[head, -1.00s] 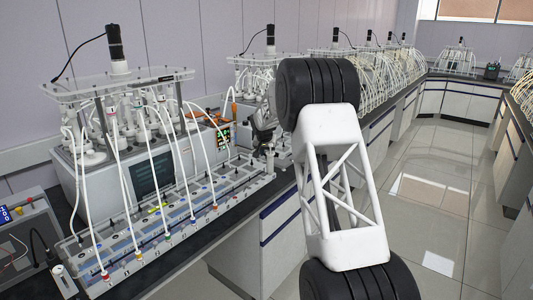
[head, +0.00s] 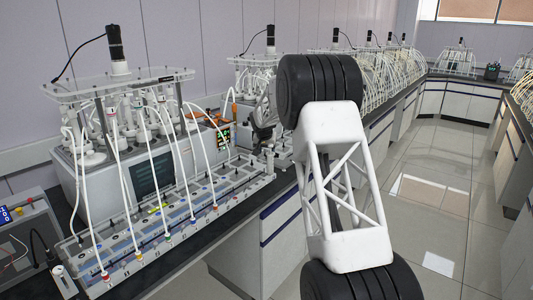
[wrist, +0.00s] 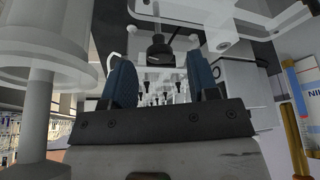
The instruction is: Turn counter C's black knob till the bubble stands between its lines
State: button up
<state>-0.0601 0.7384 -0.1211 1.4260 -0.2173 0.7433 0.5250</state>
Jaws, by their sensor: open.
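A long row of gas counters (head: 165,252) lies along the bench front in the head view, with white tubes ending in coloured caps. Their letters are too small to read, so I cannot tell which is counter C. Its black knob, bubble and lines cannot be made out. My gripper (wrist: 160,80) shows in the wrist view with two dark blue fingers apart and nothing between them. Beyond the fingers are a black motor-like part (wrist: 160,52) and several small dark fittings, blurred. In the head view my arm hides what lies behind it.
More reactors line the bench. In the wrist view, a clear vessel (wrist: 45,45) is close at left, a printed box (wrist: 303,85) at right.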

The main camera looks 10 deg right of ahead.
jog(key=v, duration=0.6)
jog(key=shift+r, duration=0.1)
dwell(0.6)
jog(key=n, duration=0.3)
jog(key=w+n+g, duration=0.1)
jog(key=n, duration=0.2)
jog(key=w+n+g, duration=0.1)
jog(key=n, duration=0.2)
jog(key=shift+d+y, duration=0.3)
jog(key=shift+d, duration=0.05)
jog(key=n, duration=0.2)
jog(key=n+g, duration=0.1)
jog(key=n, duration=0.2)
jog(key=shift+w+d, duration=0.1)
jog(key=shift+w, duration=0.3)
jog(key=n, duration=0.2)
jog(key=n+g, duration=0.1)
jog(key=n, duration=0.1)
jog(key=shift+w+r+y, duration=0.2)
jog(key=shift+y, duration=0.2)
jog(key=shift+f, duration=0.1)
jog(key=shift+f, duration=3.85)
